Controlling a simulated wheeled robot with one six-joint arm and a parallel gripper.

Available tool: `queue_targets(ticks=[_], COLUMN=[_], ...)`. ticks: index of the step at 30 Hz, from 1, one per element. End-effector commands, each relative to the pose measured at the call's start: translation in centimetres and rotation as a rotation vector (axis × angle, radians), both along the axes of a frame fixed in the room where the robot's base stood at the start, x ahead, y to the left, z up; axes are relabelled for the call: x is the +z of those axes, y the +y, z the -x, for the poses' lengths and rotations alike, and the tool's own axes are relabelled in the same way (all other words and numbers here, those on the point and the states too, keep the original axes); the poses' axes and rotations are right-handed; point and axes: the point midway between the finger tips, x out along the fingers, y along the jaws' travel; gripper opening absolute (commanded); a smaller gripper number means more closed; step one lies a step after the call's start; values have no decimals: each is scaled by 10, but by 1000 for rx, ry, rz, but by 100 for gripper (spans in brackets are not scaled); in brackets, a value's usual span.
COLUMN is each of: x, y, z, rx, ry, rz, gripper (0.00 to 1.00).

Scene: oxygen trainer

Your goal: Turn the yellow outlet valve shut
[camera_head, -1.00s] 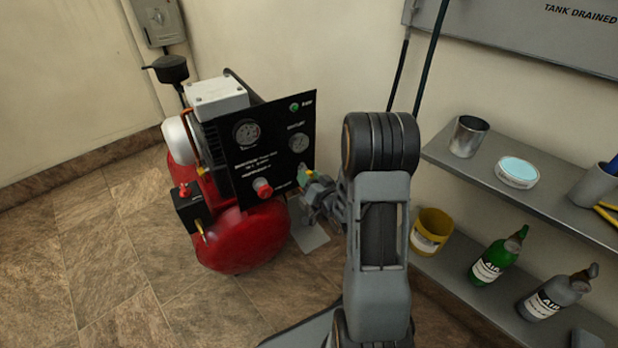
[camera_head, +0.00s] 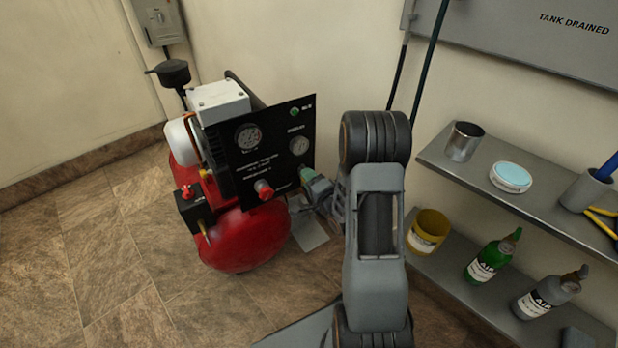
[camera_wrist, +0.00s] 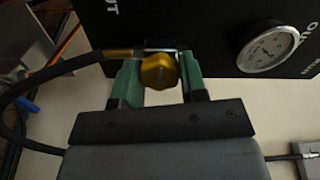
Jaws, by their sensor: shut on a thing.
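The yellow outlet valve (camera_wrist: 158,71) is a small knob under the edge of the black gauge panel. In the wrist view it sits between the two green fingers of my gripper (camera_wrist: 156,80), which is shut on it. A brass fitting and a black hose (camera_wrist: 50,75) lead off to the left of the valve. In the head view my gripper (camera_head: 312,184) is at the lower right corner of the panel (camera_head: 270,150), and the yellow valve is hidden there by my gripper and arm.
The red compressor tank (camera_head: 243,240) stands on the tiled floor, with a red knob (camera_head: 263,189) on its panel and a pressure gauge (camera_wrist: 271,47) near my gripper. Shelves (camera_head: 530,185) with bottles (camera_head: 490,258) and tins stand at right. The floor at left is clear.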

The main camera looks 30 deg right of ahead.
Motion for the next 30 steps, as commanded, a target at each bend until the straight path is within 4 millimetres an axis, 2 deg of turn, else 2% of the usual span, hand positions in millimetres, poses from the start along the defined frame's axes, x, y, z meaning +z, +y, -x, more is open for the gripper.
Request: queue_targets(ticks=[30], x=[1], y=[0], z=[0], rx=[-1], ry=[112], rz=[-958], gripper=[15])
